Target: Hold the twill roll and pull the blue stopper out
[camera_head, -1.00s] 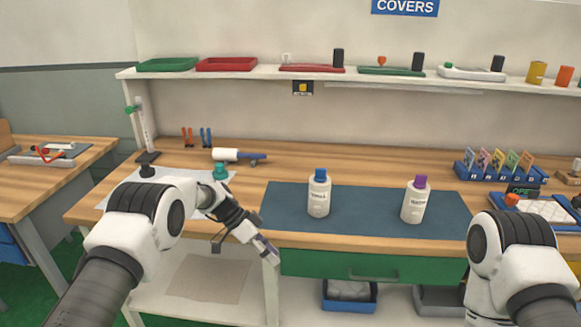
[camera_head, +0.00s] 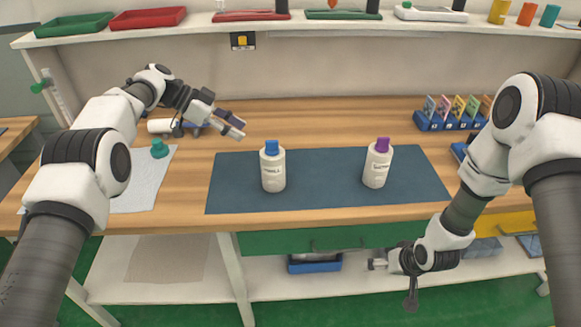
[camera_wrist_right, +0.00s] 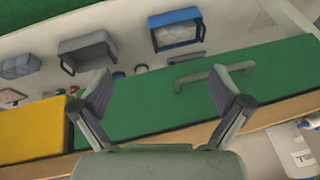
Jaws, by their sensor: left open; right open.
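A white bottle-shaped roll (camera_head: 272,171) with a small label, too small to read surely, stands upright on the dark blue mat (camera_head: 325,185). The blue stopper (camera_head: 272,147) sits in its top. My left gripper (camera_head: 236,126) is open and empty above the table, to the left of and behind the blue stopper, apart from it. My right gripper (camera_head: 374,264) is low in front of the table, below its front edge. In the right wrist view it is open and empty (camera_wrist_right: 162,88), facing the green drawer front (camera_wrist_right: 165,100).
A similar white bottle (camera_head: 377,168) with a purple stopper (camera_head: 382,144) stands right on the mat. A white-and-blue tool (camera_head: 163,126) lies behind my left arm. A teal knob (camera_head: 159,148) stands on a pale cloth (camera_head: 145,185). The mat between the bottles is clear.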

